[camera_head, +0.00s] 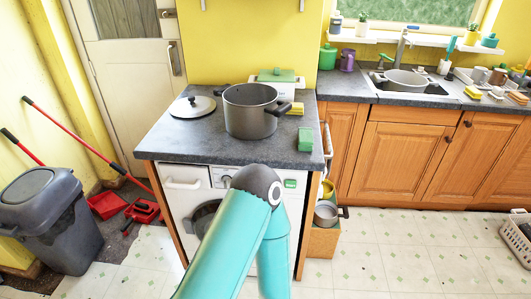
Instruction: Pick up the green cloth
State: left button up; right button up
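A small green block-like item (305,141), possibly the folded green cloth, sits near the right front edge of the dark grey counter (190,140). A flat green piece (277,75) lies on a white box-like item at the back of the same counter. I cannot tell for certain which of these is the cloth. One teal arm of mine rises from the bottom middle, its dark joint in front of the washing machine. Neither of my grippers shows in this view.
A grey pot (250,110) stands mid-counter, with a lid (192,106) to its left and a yellow sponge-like item (295,108) to its right. A washing machine (183,211) is below. A grey bin (53,215) and red-handled tools stand left. Open floor lies at right.

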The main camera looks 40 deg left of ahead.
aim_at(305, 140)
jog(key=u, duration=0.15)
jog(key=k, duration=0.4)
jog(key=u, duration=0.6)
jog(key=i, duration=0.85)
jog(key=u, duration=0.05)
